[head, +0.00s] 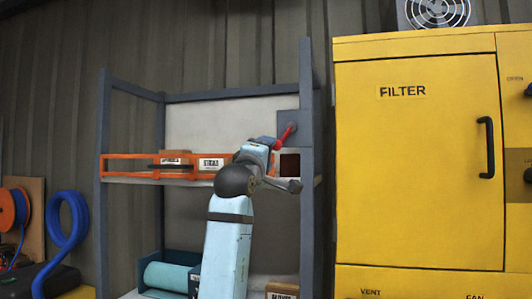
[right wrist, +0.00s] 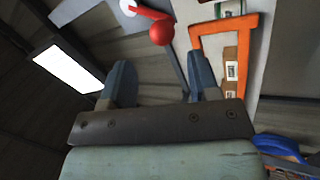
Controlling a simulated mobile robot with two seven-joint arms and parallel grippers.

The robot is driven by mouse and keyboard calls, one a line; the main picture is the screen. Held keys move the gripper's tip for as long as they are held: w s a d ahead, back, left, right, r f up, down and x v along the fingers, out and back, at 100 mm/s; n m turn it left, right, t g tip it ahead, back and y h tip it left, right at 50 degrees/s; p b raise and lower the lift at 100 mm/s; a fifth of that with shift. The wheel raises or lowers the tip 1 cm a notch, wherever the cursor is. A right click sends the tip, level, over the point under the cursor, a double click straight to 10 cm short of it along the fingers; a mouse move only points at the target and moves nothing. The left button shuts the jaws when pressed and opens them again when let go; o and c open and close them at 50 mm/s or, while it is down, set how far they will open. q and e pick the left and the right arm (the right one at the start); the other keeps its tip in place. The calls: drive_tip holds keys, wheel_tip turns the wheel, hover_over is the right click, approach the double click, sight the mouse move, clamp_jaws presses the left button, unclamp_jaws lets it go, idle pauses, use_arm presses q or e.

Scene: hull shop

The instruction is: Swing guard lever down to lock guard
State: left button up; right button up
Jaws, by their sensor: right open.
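The guard lever (head: 287,133) is a red handle pivoted on a grey plate (head: 291,117) at the right post of the shelf; it slants down to the left from its pivot. In the right wrist view its red ball end (right wrist: 161,33) shows ahead of the fingertips, not between them. The guard is an orange frame (head: 128,157) across the front of the upper shelf; its end shows in the right wrist view (right wrist: 225,24). My right gripper (head: 267,149) is open and empty near the lever's free end (right wrist: 158,78). My left gripper is out of view.
Small boxes (head: 211,164) stand behind the guard. A yellow filter cabinet (head: 410,170) stands close to the right of the shelf. A teal roll (head: 166,276) lies on the lower shelf. A blue hose (head: 72,225) hangs at the left.

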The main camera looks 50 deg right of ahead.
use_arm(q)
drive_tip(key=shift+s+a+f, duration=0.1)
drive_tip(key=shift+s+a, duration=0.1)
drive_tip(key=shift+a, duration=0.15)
use_arm(e)
drive_tip(key=shift+s+a+f, duration=0.1)
drive_tip(key=shift+a, duration=0.15)
drive_tip(key=shift+f, duration=0.1)
